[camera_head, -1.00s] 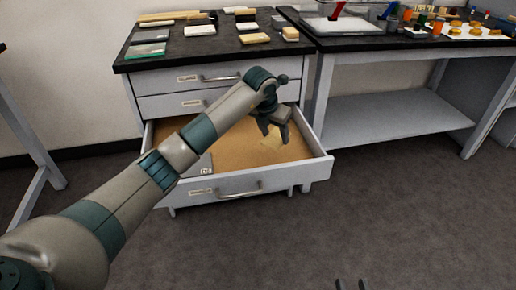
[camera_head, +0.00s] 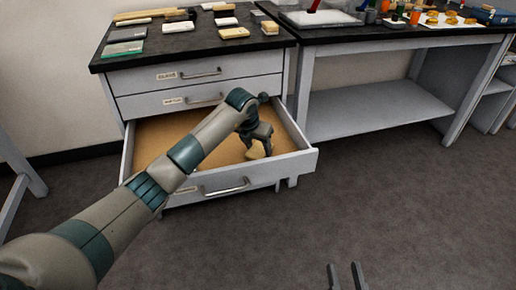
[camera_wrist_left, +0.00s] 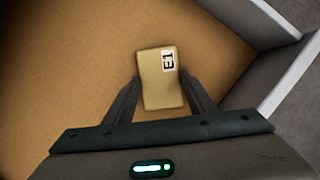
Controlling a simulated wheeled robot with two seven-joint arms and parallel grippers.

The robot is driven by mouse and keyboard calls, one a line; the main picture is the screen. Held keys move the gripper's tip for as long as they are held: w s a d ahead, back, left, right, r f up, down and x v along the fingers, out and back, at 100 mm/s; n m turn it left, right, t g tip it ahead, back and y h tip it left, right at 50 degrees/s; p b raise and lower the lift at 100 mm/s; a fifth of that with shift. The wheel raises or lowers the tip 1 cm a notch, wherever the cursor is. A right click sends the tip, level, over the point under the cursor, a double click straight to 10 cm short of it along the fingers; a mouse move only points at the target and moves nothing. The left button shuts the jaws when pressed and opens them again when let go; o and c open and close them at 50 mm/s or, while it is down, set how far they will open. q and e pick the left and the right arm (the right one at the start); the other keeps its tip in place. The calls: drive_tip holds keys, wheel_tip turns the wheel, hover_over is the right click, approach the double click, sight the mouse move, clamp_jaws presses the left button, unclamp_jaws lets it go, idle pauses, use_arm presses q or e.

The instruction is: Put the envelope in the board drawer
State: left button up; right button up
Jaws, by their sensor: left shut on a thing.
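The small tan envelope (camera_wrist_left: 160,85), with a black-and-white label at its upper right, stands out between the fingers of my left gripper (camera_wrist_left: 160,97) in the left wrist view. The gripper is shut on it. In the head view my left gripper (camera_head: 260,143) reaches into the open bottom drawer (camera_head: 238,182), and part of the envelope (camera_head: 254,153) shows below the fingers. The envelope is over the brown drawer floor near the right side; I cannot tell whether it touches it. My right gripper (camera_head: 346,270) is at the bottom edge, its fingers apart and empty.
Two closed drawers (camera_head: 208,86) sit above the open one. The black top (camera_head: 165,50) carries several flat blocks and packets. A second bench (camera_head: 395,35) with bottles and trays stands to the right. My left arm hides part of the drawer. The floor (camera_head: 400,210) in front is clear.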

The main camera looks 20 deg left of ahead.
use_arm(q)
drive_tip(key=shift+f, duration=0.2)
use_arm(e)
drive_tip(key=shift+s+r, duration=0.1)
drive_tip(key=shift+r, duration=0.1)
use_arm(q)
drive_tip(key=o, duration=1)
drive_tip(key=shift+f, duration=0.1)
use_arm(e)
drive_tip(key=shift+r, duration=0.15)
use_arm(q)
drive_tip(key=shift+s+r, duration=0.1)
drive_tip(key=shift+r, duration=0.4)
drive_tip(key=p+v, duration=0.1)
drive_tip(key=v, duration=1)
drive_tip(key=shift+p, duration=0.4)
use_arm(e)
wheel_tip(320, 180, down, 7)
drive_tip(key=d+g+h, duration=0.1)
drive_tip(key=g, duration=0.2)
drive_tip(key=shift+w+g, duration=0.3)
drive_tip(key=shift+w, duration=0.1)
use_arm(q)
drive_tip(key=shift+s+a, duration=0.1)
use_arm(e)
drive_tip(key=shift+r, duration=0.1)
